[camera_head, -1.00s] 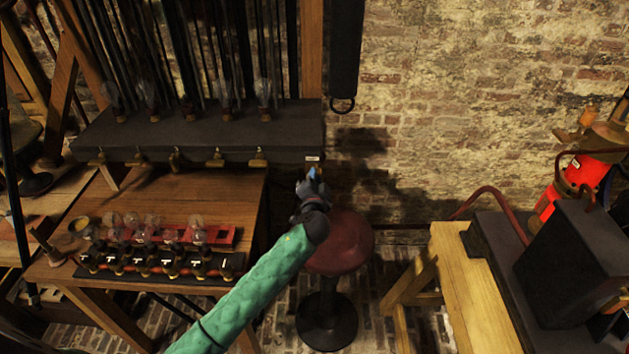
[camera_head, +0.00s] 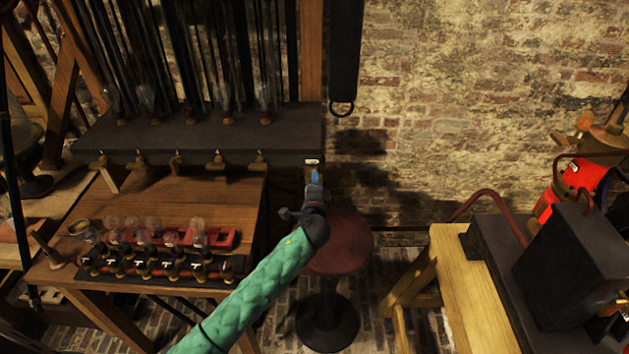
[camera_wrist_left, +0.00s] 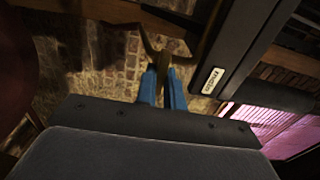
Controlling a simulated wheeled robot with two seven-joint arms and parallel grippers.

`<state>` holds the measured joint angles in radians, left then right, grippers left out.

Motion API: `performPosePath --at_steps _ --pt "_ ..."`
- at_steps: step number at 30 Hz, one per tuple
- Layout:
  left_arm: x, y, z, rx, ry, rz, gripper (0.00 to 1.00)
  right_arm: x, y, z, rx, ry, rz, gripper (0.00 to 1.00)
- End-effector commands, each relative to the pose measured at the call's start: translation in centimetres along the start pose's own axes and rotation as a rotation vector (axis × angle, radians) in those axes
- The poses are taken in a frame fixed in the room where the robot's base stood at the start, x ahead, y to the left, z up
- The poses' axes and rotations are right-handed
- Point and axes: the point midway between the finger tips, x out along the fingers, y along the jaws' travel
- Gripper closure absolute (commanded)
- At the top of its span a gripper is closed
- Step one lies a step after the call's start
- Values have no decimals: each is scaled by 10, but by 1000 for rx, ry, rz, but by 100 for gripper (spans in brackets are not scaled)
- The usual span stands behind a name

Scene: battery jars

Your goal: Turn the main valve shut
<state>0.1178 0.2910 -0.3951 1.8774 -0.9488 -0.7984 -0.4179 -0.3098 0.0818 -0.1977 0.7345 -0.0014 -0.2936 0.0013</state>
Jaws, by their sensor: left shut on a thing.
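The main valve shows as a brass-brown lever (camera_wrist_left: 166,62) under the right end of a long dark shelf box. A small white label (camera_head: 312,161) sits on the box's end, just above it; the label also shows in the wrist view (camera_wrist_left: 213,81). My left gripper (camera_head: 315,174) reaches up to the lever. In the wrist view its blue fingers (camera_wrist_left: 162,86) are shut on the lever, one on each side. The rest of the valve body is mostly hidden in the head view. My right gripper is not in view.
The dark shelf box (camera_head: 200,135) carries glass bulbs and has several brass taps along its front. A wooden table (camera_head: 190,195) with a rack of bulbs stands below. A red stool (camera_head: 345,245) stands under my left gripper. A wooden bench (camera_head: 465,290) is at right.

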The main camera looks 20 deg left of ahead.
Motion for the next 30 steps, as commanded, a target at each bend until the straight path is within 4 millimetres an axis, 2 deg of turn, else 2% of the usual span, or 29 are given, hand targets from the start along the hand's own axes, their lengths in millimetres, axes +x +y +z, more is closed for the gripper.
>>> performPosePath --at_steps 13,14,16,17,26,30 --pt "-1 1 -1 8 2 1 100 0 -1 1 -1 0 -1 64" --pt "-1 1 -1 8 2 1 84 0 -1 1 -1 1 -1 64" --pt "-1 1 -1 8 2 1 70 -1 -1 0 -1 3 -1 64" --pt "0 1 -1 8 2 1 68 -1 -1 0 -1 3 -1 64" --pt "-2 1 0 7 1 1 68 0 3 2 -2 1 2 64" --pt "-11 4 -1 7 1 0 68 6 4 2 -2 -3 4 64"
